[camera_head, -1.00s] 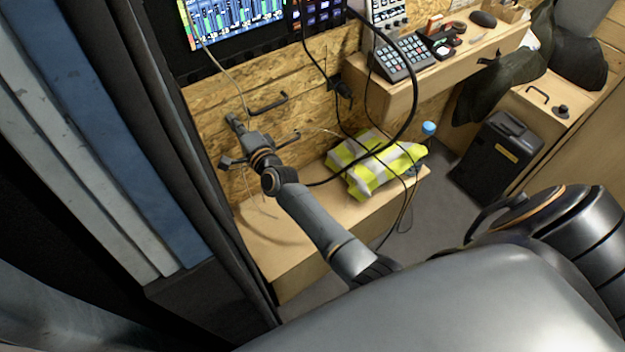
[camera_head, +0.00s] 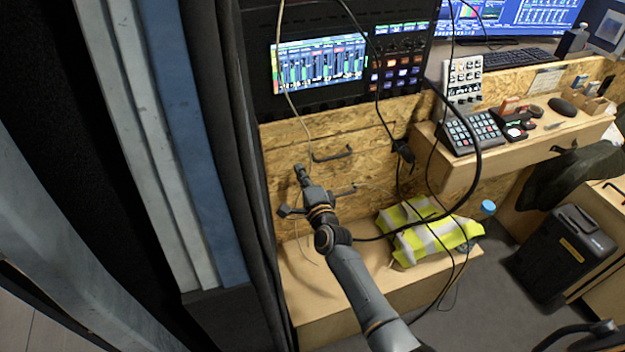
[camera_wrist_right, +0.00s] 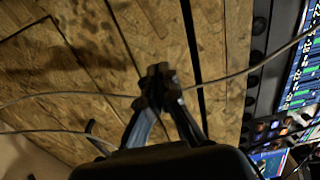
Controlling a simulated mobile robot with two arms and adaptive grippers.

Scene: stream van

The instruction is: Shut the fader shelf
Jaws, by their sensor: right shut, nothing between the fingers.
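A chipboard front (camera_head: 340,140) with a black bar handle (camera_head: 333,154) sits below the rack screen; I take it for the fader shelf, but cannot be sure. It looks nearly in line with the boards around it. My right gripper (camera_head: 301,172) is shut and empty at the chipboard, left of and below this handle. In the right wrist view, the closed fingertips (camera_wrist_right: 160,80) are before the chipboard (camera_wrist_right: 140,35), beside a long dark seam. I cannot tell whether they touch it. A second handle (camera_head: 340,190) is partly behind my gripper. My left gripper is not in view.
Loose cables cross the front, and a thick black cable (camera_head: 478,150) loops at right. A yellow vest (camera_head: 425,235) lies on the low wooden bench (camera_head: 320,295). A desk shelf (camera_head: 440,145) holds a keypad (camera_head: 474,130). A dark curtain (camera_head: 235,150) hangs at left.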

